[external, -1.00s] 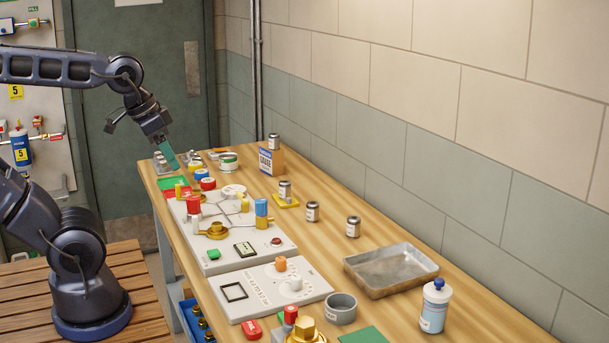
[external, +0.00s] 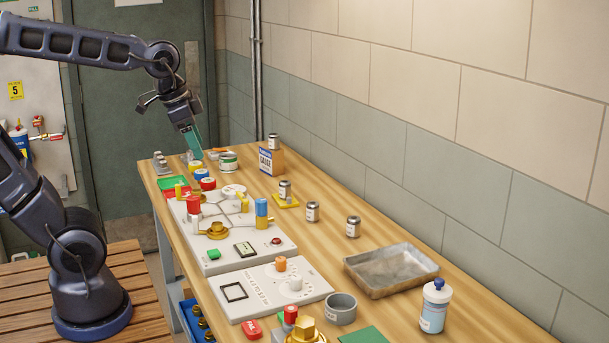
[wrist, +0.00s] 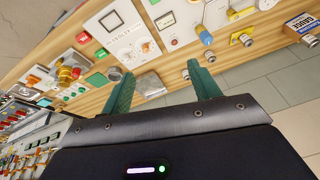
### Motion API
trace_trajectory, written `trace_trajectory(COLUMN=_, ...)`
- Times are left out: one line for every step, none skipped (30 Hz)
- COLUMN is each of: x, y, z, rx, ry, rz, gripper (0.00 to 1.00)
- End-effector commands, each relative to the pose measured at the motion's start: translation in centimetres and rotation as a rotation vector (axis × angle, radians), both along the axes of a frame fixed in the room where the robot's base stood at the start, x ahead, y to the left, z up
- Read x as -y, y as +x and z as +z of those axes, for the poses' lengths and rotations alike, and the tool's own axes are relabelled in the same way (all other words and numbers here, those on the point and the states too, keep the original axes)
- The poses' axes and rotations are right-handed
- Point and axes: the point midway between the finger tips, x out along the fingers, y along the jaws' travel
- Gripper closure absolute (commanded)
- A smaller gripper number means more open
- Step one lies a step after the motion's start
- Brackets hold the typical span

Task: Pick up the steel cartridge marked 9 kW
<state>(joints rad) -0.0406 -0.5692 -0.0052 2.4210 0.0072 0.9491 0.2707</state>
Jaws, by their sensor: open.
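Several small steel cartridges with pale labels stand on the workbench in the external view: one on a carton (external: 273,141), one on a yellow pad (external: 285,189), and two on bare wood, the nearer (external: 353,227) and the farther (external: 312,211). Their markings are too small to read, so I cannot tell which is 9 kW. My gripper (external: 198,155) is above the far end of the bench, pointing down, apart from these cartridges. In the wrist view its two green fingers (wrist: 158,73) are spread with nothing between them.
The workbench (external: 460,308) runs along the tiled wall. White panels with knobs and valves (external: 228,225) fill its left side. A metal tray (external: 390,268) and a white bottle with a blue cap (external: 434,305) stand near the front. Bare wood surrounds the two unsupported cartridges.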

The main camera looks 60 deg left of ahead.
Motion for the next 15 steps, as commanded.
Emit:
trace_trajectory(x=-0.3, y=1.3, z=0.0, rx=-0.014, ry=0.015, rz=-0.032, gripper=0.39)
trace_trajectory(x=-0.4, y=2.1, z=0.1, rx=-0.022, ry=0.024, rz=-0.056, gripper=0.39)
trace_trajectory(x=-0.6, y=3.1, z=0.1, rx=-0.032, ry=0.036, rz=-0.087, gripper=0.39)
trace_trajectory(x=-0.8, y=3.8, z=0.2, rx=-0.038, ry=0.046, rz=-0.111, gripper=0.39)
trace_trajectory(x=-1.0, y=4.6, z=0.2, rx=-0.045, ry=0.055, rz=-0.134, gripper=0.39)
trace_trajectory(x=-1.2, y=5.6, z=0.1, rx=-0.054, ry=0.066, rz=-0.165, gripper=0.39)
trace_trajectory(x=-1.4, y=6.4, z=0.1, rx=-0.060, ry=0.075, rz=-0.190, gripper=0.39)
trace_trajectory(x=-1.6, y=7.1, z=0.0, rx=-0.069, ry=0.082, rz=-0.213, gripper=0.39)
trace_trajectory(x=-1.9, y=8.2, z=-0.1, rx=-0.078, ry=0.093, rz=-0.246, gripper=0.39)
trace_trajectory(x=-2.0, y=8.9, z=-0.2, rx=-0.084, ry=0.100, rz=-0.269, gripper=0.39)
trace_trajectory(x=-2.3, y=9.7, z=-0.4, rx=-0.092, ry=0.108, rz=-0.294, gripper=0.39)
trace_trajectory(x=-2.6, y=10.7, z=-0.5, rx=-0.102, ry=0.117, rz=-0.325, gripper=0.39)
trace_trajectory(x=-2.8, y=11.5, z=-0.7, rx=-0.109, ry=0.124, rz=-0.350, gripper=0.39)
trace_trajectory(x=-3.0, y=12.3, z=-0.9, rx=-0.115, ry=0.131, rz=-0.374, gripper=0.39)
trace_trajectory(x=-3.3, y=13.3, z=-1.2, rx=-0.126, ry=0.138, rz=-0.406, gripper=0.39)
